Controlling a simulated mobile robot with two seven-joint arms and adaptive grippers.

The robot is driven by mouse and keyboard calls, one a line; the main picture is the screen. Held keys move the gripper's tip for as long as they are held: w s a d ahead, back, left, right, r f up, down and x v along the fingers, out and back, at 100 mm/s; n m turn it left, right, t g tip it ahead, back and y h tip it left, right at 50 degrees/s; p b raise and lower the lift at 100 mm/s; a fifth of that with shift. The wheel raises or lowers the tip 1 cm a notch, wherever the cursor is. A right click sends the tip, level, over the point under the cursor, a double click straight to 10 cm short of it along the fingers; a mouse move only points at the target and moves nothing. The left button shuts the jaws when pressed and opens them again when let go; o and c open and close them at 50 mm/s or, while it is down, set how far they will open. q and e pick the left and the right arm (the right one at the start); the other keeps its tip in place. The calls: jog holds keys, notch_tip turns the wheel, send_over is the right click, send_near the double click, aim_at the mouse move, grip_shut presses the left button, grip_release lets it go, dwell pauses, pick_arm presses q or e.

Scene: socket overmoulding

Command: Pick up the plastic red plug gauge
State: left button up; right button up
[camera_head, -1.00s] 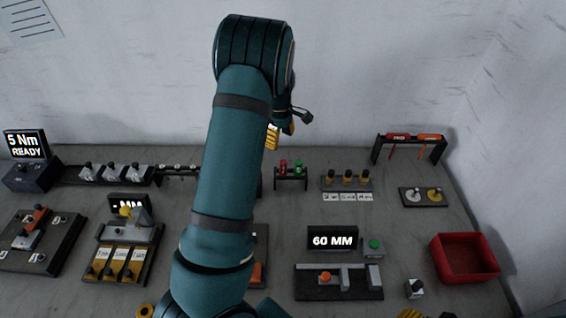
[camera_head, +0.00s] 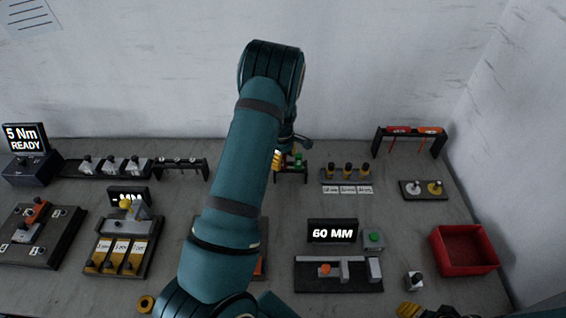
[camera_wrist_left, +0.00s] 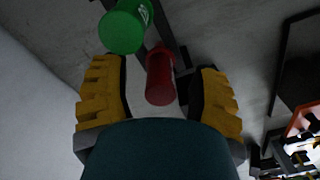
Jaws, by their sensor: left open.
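The red plug gauge (camera_wrist_left: 160,80) shows in the left wrist view between the two yellow fingers of my left gripper (camera_wrist_left: 160,92). The gripper is open, with a gap visible on each side of the gauge. A green gauge (camera_wrist_left: 122,31) stands beside the red one, near one finger. In the head view, my left gripper (camera_head: 278,160) is at the small black rack (camera_head: 292,178) and hides the red gauge; the green gauge (camera_head: 299,160) shows next to it. Only a bit of my right gripper (camera_head: 408,310) shows at the bottom edge.
A rack of black-topped pins (camera_head: 348,177) stands right of the gauge rack. The 60 MM display (camera_head: 332,232) and a red bin (camera_head: 464,266) are nearer on the right. A black rail (camera_head: 180,165) stands to the left. A wall (camera_head: 370,70) rises behind.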

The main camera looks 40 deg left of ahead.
pick_arm(q)
jog(key=shift+f, duration=0.75)
jog(key=shift+r, duration=0.1)
grip_shut()
